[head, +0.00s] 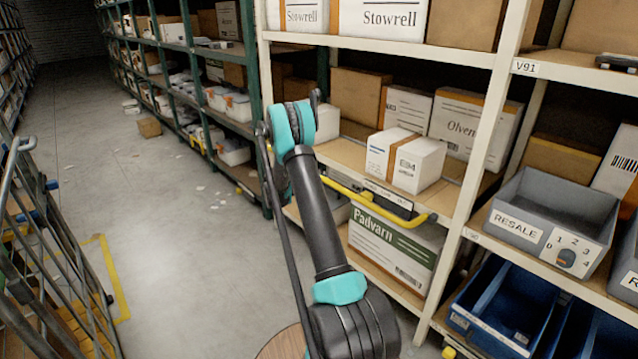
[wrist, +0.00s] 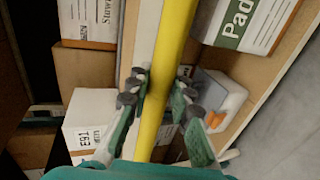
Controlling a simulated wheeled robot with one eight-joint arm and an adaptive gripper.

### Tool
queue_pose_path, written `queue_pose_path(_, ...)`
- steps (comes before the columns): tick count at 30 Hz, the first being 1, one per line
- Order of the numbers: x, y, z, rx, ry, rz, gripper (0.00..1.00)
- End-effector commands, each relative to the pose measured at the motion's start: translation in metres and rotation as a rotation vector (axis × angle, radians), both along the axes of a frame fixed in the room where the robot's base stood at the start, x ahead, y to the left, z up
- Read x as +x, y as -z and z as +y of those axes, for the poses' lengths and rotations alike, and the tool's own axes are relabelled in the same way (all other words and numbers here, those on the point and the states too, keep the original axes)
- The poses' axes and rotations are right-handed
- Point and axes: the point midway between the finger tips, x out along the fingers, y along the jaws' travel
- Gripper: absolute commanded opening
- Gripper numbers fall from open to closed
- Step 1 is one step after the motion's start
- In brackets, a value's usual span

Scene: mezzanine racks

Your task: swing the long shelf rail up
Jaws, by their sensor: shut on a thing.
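The long shelf rail is a yellow bar (head: 350,193) along the front of the middle shelf in the head view, below a white box marked E84. Its left part is hidden behind my arm. In the wrist view the rail (wrist: 176,40) runs from the top edge down between the fingers of my gripper (wrist: 160,92). My gripper is shut on it, with a finger on each side. In the head view my gripper is hidden behind my own arm.
A white Padvarn box (head: 390,251) stands on the shelf below the rail. The E84 box (head: 417,166) stands just above it. The aisle floor (head: 185,230) at left is mostly clear.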

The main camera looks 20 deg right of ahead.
Motion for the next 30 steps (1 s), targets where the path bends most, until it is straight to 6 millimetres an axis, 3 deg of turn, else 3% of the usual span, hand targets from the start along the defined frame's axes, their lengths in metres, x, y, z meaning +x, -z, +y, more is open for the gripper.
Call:
queue_pose_path(12,0.005,-0.049,-0.016,0.372,0.001,0.133,0.0)
queue_pose_path(30,0.023,-0.096,-0.063,0.908,0.002,0.327,0.0)
